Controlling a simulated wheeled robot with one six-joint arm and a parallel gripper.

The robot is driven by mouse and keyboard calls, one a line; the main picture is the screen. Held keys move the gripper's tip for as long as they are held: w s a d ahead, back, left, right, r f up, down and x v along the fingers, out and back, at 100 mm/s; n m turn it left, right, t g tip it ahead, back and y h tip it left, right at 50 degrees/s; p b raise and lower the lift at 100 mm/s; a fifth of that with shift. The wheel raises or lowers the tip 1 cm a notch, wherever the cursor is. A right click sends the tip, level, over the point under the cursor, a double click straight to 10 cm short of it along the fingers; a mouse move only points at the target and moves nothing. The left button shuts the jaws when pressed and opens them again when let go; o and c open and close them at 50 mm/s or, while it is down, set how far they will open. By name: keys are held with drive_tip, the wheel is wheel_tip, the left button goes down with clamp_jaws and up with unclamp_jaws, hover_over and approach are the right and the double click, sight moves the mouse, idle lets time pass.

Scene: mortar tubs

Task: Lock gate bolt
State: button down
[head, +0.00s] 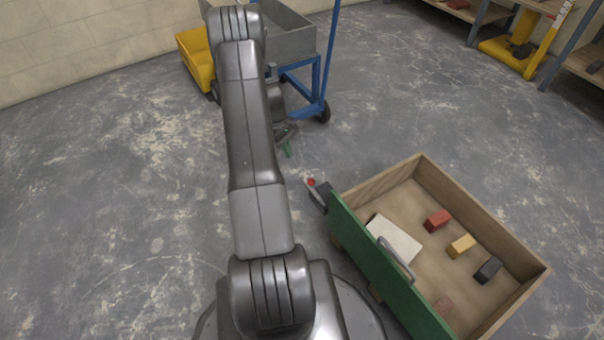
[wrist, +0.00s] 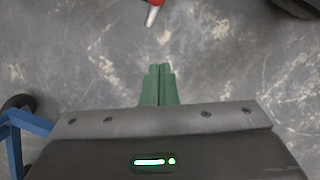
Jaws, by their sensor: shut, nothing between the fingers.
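The wooden crate (head: 460,190) has a green gate (head: 375,265) on its left side with a curved grey handle (head: 396,262). At the gate's far end is a dark bolt housing (head: 321,195) with a red knob (head: 311,182). In the wrist view, a red part (wrist: 156,2) with a pale metal tip shows at the top edge, mostly cut off. My gripper (head: 287,151) is low over the floor, beyond the bolt and apart from it. Its green fingers (wrist: 159,72) are together and empty. Whether the bolt is engaged cannot be told.
A blue-framed cart (head: 318,85) with a grey tub (head: 290,40) stands behind my gripper, beside a yellow tub (head: 196,55). The crate holds a red block (head: 437,220), a yellow block (head: 461,245) and a dark block (head: 488,269). Floor left of my arm is clear.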

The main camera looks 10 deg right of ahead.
drive_tip(key=shift+f, duration=0.1)
drive_tip(key=s+d+f+b, duration=0.4)
drive_tip(key=f+b, duration=0.1)
drive_tip(key=f, duration=0.3)
drive_tip(key=shift+s+d+f, duration=0.25)
drive_tip(key=shift+d+f, duration=0.1)
drive_tip(key=shift+f, duration=0.05)
drive_tip(key=s, duration=0.1)
drive_tip(key=s+d, duration=0.1)
drive_tip(key=s, duration=0.2)
drive_tip(key=shift+s+d+p, duration=0.3)
drive_tip(key=shift+s+d, duration=0.05)
drive_tip(key=shift+s, duration=0.05)
